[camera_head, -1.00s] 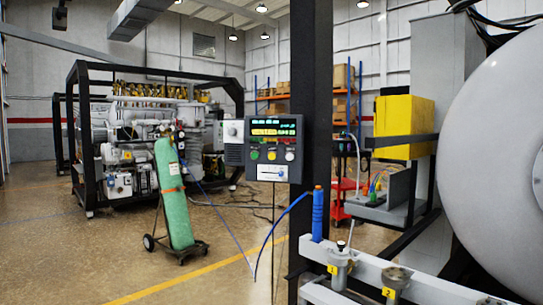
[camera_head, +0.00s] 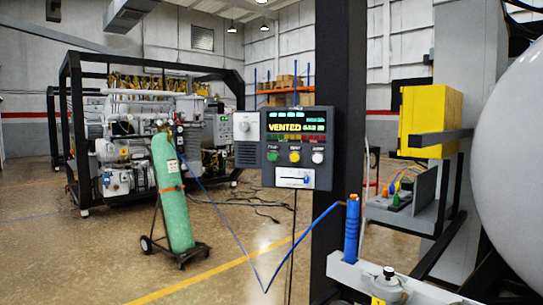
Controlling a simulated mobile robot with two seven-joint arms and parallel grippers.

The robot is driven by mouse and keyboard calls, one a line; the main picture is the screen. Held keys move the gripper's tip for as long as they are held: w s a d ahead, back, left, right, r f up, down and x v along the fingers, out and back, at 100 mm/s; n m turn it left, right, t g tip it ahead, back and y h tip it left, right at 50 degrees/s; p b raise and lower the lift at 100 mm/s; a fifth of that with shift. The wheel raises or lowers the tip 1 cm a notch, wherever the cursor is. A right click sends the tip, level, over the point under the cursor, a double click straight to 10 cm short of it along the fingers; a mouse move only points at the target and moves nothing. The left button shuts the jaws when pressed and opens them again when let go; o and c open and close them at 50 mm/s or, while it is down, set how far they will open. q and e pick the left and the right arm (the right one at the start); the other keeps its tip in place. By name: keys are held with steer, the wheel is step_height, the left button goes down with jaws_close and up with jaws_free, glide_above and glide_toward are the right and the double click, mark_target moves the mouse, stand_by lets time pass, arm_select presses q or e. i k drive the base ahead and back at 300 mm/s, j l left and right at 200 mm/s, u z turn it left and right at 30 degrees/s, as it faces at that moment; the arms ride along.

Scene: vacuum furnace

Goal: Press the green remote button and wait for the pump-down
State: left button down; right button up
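The remote control panel (camera_head: 296,148) is a dark box on a black post, right of the middle of the head view. Its display (camera_head: 291,127) reads "VENTED" in yellow-green letters. Below the display is a row of three buttons: the green button (camera_head: 272,156) at the left, a yellow button (camera_head: 295,157) in the middle and a white one (camera_head: 317,157) at the right. A white slider strip (camera_head: 294,179) sits under them. Neither gripper shows in the view, and nothing covers the buttons.
A green gas cylinder (camera_head: 173,195) stands on a hand cart at the left, with a blue hose running right. A white rail with a blue-handled tool (camera_head: 352,230) is in front at the right. A yellow box (camera_head: 428,118) and large grey vessel (camera_head: 507,170) are at the right.

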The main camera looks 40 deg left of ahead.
mark_target(273, 156)
steer(key=i+j, duration=0.15)
steer(key=j, duration=0.25)
steer(key=i+j, duration=0.1)
steer(key=j, duration=0.3)
steer(key=i+j, duration=0.15)
steer(key=j, duration=0.2)
